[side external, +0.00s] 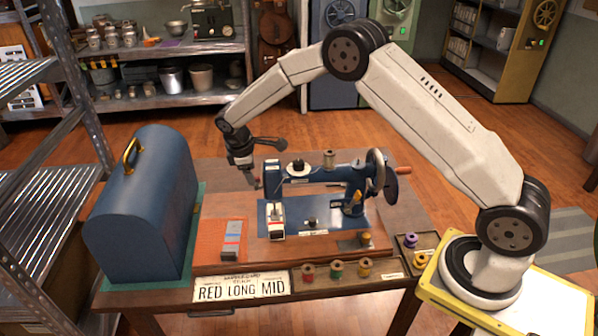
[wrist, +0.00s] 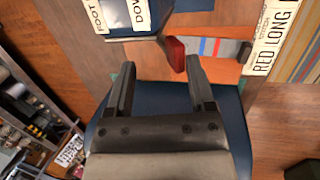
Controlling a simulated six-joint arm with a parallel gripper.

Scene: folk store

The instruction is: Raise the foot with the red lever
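The blue sewing machine (side external: 335,176) stands on the wooden table, its handwheel on the right. In the wrist view its blue head has a label reading "FOOT" (wrist: 111,12) and one whose visible letters read "DOW". The red lever (wrist: 176,53) sticks out from the head's edge. My gripper (wrist: 160,64) is open, with the lever between its fingertips, closer to the right one; I see no clear contact. In the side view my gripper (side external: 255,182) is at the left end of the head and hides the lever. The presser foot is not clearly visible.
A domed blue cover (side external: 145,215) with a gold handle stands left of the machine. A sign (side external: 241,290) reads "RED LONG MID" at the table front. Thread spools lie in a tray (side external: 350,274). A striped card (side external: 232,240) lies on the orange mat. Metal shelving is far left.

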